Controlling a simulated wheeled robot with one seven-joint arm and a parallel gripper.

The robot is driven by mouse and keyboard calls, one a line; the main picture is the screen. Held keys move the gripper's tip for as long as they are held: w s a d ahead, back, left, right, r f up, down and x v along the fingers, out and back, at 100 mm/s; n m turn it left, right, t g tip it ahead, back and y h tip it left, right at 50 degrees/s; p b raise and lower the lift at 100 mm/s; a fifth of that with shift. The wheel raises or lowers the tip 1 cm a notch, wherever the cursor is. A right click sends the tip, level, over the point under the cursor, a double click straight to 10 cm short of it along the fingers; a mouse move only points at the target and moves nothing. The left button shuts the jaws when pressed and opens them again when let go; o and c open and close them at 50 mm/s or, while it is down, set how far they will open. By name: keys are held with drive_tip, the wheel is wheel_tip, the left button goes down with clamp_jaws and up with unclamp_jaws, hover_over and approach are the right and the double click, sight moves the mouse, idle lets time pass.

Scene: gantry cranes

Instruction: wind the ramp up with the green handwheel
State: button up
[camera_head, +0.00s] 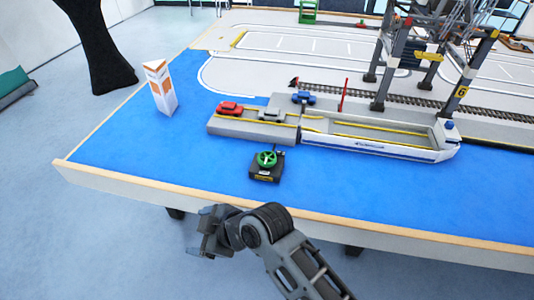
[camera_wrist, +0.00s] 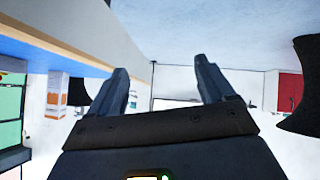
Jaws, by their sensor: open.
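The green handwheel (camera_head: 267,159) sits on top of a small black box (camera_head: 265,173) on the blue part of the table, in front of the boat. Behind it is a grey quay block (camera_head: 232,126) with a red car (camera_head: 229,108) on it, beside the white ferry (camera_head: 380,138). Which part is the ramp, and how it is tilted, I cannot tell clearly. My gripper (camera_head: 207,232) is outside the table's front edge, left of and nearer than the handwheel, and apart from it. In the wrist view my gripper (camera_wrist: 165,85) has its two fingers spread with nothing between them.
A white and orange three-sided sign (camera_head: 160,88) stands on the blue surface at left. The raised wooden rim (camera_head: 160,192) runs along the table's front. Gantry crane legs (camera_head: 455,98) and rails stand behind the ferry. The blue surface around the handwheel box is clear.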

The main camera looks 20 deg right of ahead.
sight(267, 157)
drive_tip(key=w+d+r+n+g+h, duration=0.1)
drive_tip(key=w+d+n, duration=0.1)
drive_tip(key=w, duration=0.1)
drive_tip(key=w+d+r+n+g+h, duration=0.1)
drive_tip(key=w+d+n, duration=0.1)
drive_tip(key=w+d, duration=0.1)
drive_tip(key=w+d+r+n+g, duration=0.1)
drive_tip(key=w+d+n+g, duration=0.1)
drive_tip(key=w, duration=0.1)
drive_tip(key=shift+w+d+r+h, duration=0.2)
drive_tip(key=shift+w+d+h, duration=0.05)
drive_tip(key=shift+w+h, duration=0.15)
drive_tip(key=w+d+r+n+g+h, duration=0.1)
drive_tip(key=d+r, duration=0.1)
drive_tip(key=d, duration=0.2)
drive_tip(key=w+d+r+n+g+h, duration=0.1)
drive_tip(key=w+d+r, duration=0.1)
drive_tip(key=d, duration=0.3)
drive_tip(key=w+d+r+n+g+h, duration=0.1)
drive_tip(key=d+r+h, duration=0.1)
drive_tip(key=d, duration=0.3)
drive_tip(key=shift+w+d+r+n, duration=0.15)
drive_tip(key=shift+r+n, duration=0.15)
drive_tip(key=shift+r, duration=0.25)
wheel_tip(267, 157, down, 8)
drive_tip(key=shift+r, duration=0.2)
drive_tip(key=c, duration=1.1)
